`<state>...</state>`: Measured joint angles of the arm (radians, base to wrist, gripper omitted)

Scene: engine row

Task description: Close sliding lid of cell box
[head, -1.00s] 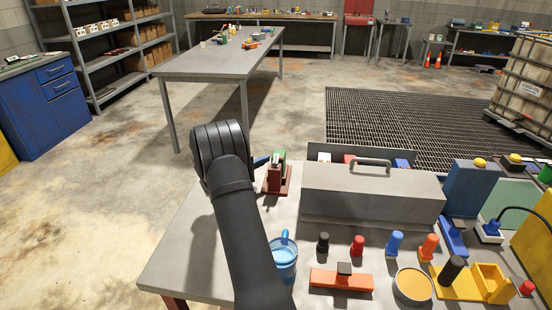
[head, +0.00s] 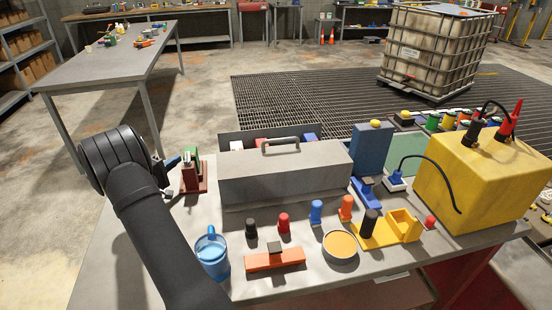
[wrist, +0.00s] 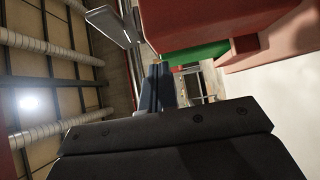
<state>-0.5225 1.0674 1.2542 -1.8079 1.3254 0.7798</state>
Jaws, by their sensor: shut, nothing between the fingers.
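A long grey box (head: 285,178) with a bar handle (head: 281,145) on its top stands at the back of the bench. Behind it a dark-walled open bin (head: 229,142) shows white, red and blue pieces. I cannot tell for certain which of these is the cell box, or where its sliding lid is. My gripper (head: 172,163) is left of the grey box, close to a red stand with a green part (head: 190,177). In the wrist view my gripper (wrist: 160,84) is shut and empty, with the red and green parts beside and above it. Contact is unclear.
A blue mug (head: 212,255), an orange block with a dark knob (head: 275,260), several coloured pegs, a round orange-filled dish (head: 340,247) and a yellow holder (head: 392,230) occupy the bench front. A large yellow box (head: 480,185) stands right. The bench's left strip is mostly clear.

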